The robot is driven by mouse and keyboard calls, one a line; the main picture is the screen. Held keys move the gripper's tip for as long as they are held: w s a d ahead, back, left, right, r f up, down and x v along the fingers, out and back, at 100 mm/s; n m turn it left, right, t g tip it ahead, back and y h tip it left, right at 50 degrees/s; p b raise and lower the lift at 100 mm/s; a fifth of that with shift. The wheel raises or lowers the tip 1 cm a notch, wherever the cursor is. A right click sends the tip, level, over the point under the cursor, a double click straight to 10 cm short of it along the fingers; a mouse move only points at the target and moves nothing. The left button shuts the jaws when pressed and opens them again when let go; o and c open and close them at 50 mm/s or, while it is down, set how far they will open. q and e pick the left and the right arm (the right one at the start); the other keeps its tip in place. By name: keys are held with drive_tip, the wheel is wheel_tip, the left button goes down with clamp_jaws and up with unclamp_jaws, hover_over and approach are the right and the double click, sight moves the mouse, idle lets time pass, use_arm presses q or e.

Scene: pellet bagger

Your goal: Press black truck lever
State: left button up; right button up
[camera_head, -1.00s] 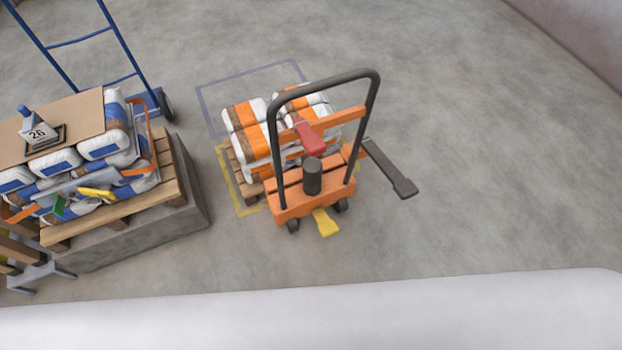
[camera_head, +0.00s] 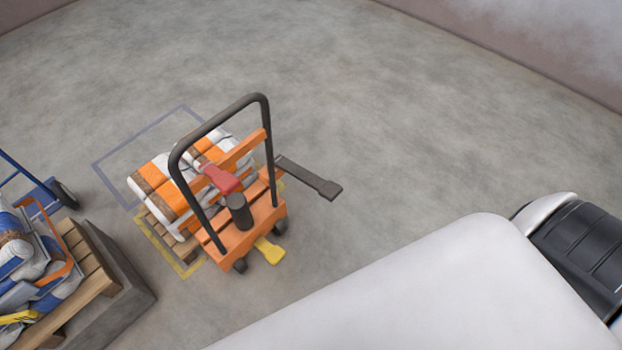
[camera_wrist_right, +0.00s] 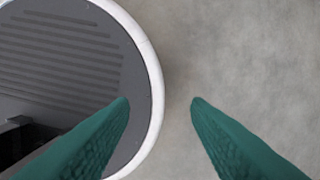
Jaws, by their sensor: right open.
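The black lever (camera_head: 310,178) sticks out to the right from the orange pallet truck (camera_head: 240,232) in the head view. It ends in a flat black pad. The truck also has a red lever (camera_head: 221,178) near its upright black handle and a yellow pedal (camera_head: 269,250) low at the front. My right gripper (camera_wrist_right: 160,104) shows two green fingers in the right wrist view, spread apart with nothing between them. Bare floor and my own round base lie below it. My left gripper is not in view, and neither gripper shows in the head view.
White and orange bags lie on a pallet (camera_head: 167,232) behind the truck. Another pallet (camera_head: 88,262) with blue and white bags stands on a grey block at left, near a blue hand cart (camera_head: 38,190). The floor right of the truck is clear.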

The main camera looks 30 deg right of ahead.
drive_tip(key=shift+c, duration=0.4)
